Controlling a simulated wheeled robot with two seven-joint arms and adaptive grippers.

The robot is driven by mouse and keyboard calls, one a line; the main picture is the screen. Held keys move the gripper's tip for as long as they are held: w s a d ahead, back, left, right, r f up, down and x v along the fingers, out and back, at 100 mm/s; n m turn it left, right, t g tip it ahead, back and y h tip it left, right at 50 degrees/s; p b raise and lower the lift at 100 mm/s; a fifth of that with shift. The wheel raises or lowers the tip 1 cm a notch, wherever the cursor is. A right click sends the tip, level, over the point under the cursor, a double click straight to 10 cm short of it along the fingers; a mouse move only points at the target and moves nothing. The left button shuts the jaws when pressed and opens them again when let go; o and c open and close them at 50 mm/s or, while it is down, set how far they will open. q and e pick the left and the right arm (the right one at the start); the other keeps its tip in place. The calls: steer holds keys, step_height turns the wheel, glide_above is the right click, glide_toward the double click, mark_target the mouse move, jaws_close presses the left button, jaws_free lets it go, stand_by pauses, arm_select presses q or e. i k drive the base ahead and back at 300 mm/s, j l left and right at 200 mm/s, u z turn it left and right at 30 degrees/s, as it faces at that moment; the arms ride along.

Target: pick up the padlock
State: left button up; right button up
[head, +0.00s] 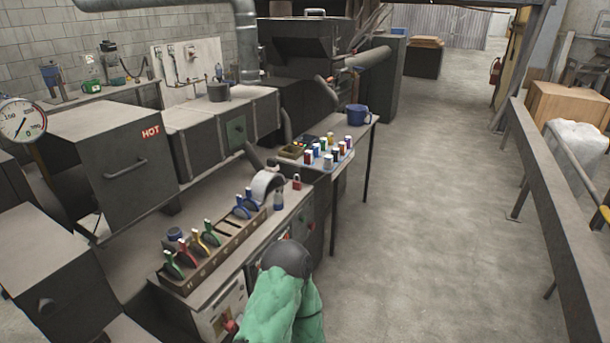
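A small red padlock (296,183) appears to stand on the far right end of the grey workbench, just right of a pale curved object (267,184). It is small in the head view, so its shackle is hard to make out. No gripper fingers can be made out in this view, and nothing is seen holding the padlock.
A slotted rack (215,252) with several coloured-handled tools lies along the bench's front. A green, dark-topped shape (287,290) rises at the bottom centre. Open floor (420,220) lies right.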

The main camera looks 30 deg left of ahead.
mark_target(296, 184)
steer(key=i+j, duration=0.15)
steer(key=i, duration=0.3)
steer(key=i+j, duration=0.2)
steer(key=i, duration=0.3)
steer(key=i+j, duration=0.15)
steer(key=i, duration=0.3)
steer(key=i+j, duration=0.15)
steer(key=i, duration=0.35)
steer(key=i+l+u, duration=0.1)
steer(key=i+u, duration=0.4)
steer(key=i+l+u, duration=0.35)
steer(key=i+u, duration=0.15)
steer(key=i, duration=0.05)
